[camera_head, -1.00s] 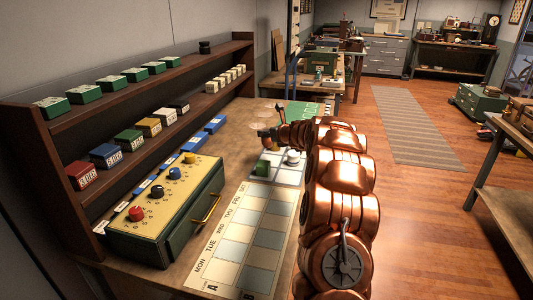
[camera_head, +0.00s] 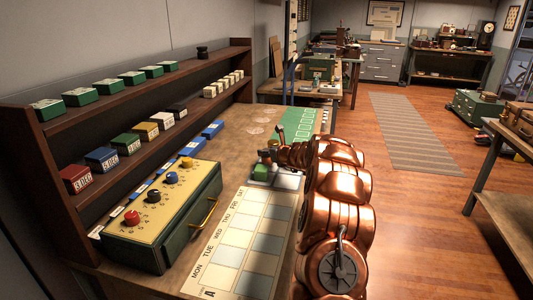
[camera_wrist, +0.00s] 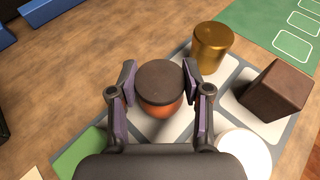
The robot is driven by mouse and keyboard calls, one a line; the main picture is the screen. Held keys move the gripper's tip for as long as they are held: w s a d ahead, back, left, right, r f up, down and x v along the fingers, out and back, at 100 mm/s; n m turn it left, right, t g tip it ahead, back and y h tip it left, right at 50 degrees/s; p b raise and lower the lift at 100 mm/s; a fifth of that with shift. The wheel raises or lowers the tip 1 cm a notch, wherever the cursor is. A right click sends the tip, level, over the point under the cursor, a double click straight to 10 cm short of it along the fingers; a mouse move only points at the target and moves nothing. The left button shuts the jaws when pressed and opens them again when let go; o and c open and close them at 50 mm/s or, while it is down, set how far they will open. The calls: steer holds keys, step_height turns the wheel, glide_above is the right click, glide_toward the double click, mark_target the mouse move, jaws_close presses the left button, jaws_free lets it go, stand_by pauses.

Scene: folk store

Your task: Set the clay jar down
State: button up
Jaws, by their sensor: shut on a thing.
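In the wrist view the clay jar (camera_wrist: 162,90), orange-brown with a dark round lid, is between the two fingers of my gripper (camera_wrist: 160,75). My gripper is shut on it from both sides. The jar looks upright, over the grey and white grid mat (camera_wrist: 180,128). I cannot tell whether its base touches the mat. In the head view my gripper (camera_head: 272,152) is above the far part of the bench, and the jar is too small and hidden to make out.
On the mat near the jar are a brass cylinder (camera_wrist: 212,46), a dark brown block (camera_wrist: 273,91) and a white round thing (camera_wrist: 243,150). A green block (camera_head: 260,171) sits at the mat's near left. A yellow-topped box with knobs (camera_head: 160,207) and a shelf (camera_head: 120,108) stand left.

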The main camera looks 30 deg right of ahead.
steer(key=o, duration=1.2)
steer(key=shift+r, duration=0.15)
steer(key=b+v, duration=0.1)
steer(key=v, duration=1.1)
